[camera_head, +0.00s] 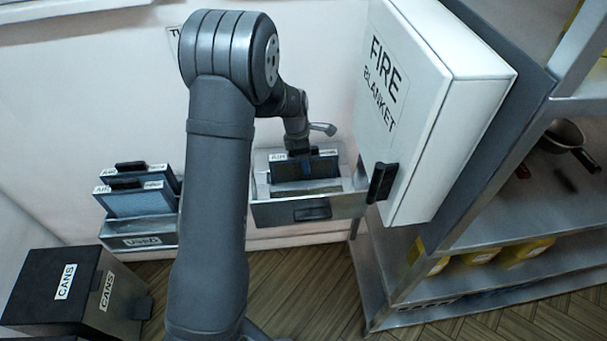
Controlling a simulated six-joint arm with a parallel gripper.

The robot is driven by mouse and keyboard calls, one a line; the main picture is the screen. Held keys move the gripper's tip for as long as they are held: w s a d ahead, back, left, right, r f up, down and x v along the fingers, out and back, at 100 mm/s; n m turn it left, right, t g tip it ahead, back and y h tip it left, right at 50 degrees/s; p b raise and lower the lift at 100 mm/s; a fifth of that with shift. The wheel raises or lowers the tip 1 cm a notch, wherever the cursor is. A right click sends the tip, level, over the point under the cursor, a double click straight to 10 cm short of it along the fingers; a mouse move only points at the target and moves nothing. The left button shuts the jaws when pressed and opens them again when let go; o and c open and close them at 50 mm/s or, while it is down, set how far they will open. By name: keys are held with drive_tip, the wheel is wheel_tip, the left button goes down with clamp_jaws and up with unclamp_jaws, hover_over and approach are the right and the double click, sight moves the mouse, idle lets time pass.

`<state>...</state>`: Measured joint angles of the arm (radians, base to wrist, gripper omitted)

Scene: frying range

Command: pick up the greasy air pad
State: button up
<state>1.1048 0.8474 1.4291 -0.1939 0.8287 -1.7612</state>
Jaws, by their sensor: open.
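One air pad (290,173), a dark blue-grey panel with a white label strip along its top edge, sits in an open metal housing (267,214) on the wall. My gripper (299,153) is open and right at the pad's top edge. The pad's handle is hidden by my gripper, and I cannot tell whether the fingers touch it. Two more pads (137,203) with black handles and white labels stand in a metal rack marked USED (141,241) at the left. Grease cannot be made out on any pad.
A white FIRE BLANKET box (428,122) with a black handle stands close to the right of the housing. Metal shelves (480,253) hold yellow containers and a pan at far right. A black CANS bin (72,288) is at lower left. Wooden floor is clear below.

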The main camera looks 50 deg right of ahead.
clamp_jaws()
idle(0.3)
